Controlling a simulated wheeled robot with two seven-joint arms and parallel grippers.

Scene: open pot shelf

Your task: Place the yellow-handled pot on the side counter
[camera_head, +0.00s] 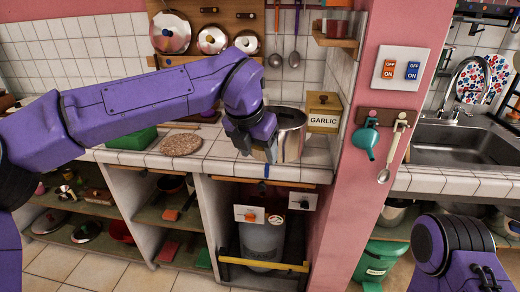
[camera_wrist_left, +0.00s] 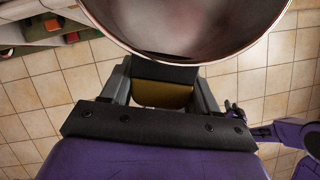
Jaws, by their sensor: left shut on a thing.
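The metal pot (camera_head: 292,137) is held up in the middle of the head view, in front of the tiled counter (camera_head: 205,150). Its open rim and inside fill the top of the left wrist view (camera_wrist_left: 195,25). My left gripper (camera_head: 262,150) is on the pot's near left side. In the left wrist view the gripper (camera_wrist_left: 160,90) is shut on the yellow handle (camera_wrist_left: 160,94), which is partly hidden by the fingers. Tiled floor shows beneath the pot there. The right arm shows at the lower right of the head view, but its gripper is not visible.
A garlic box (camera_head: 324,112) stands behind the pot. A round board (camera_head: 181,145) and a green block (camera_head: 131,139) lie on the counter. A pink pillar (camera_head: 375,110) separates it from the sink (camera_head: 460,145). Open shelves (camera_head: 165,215) hold pots and lids below.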

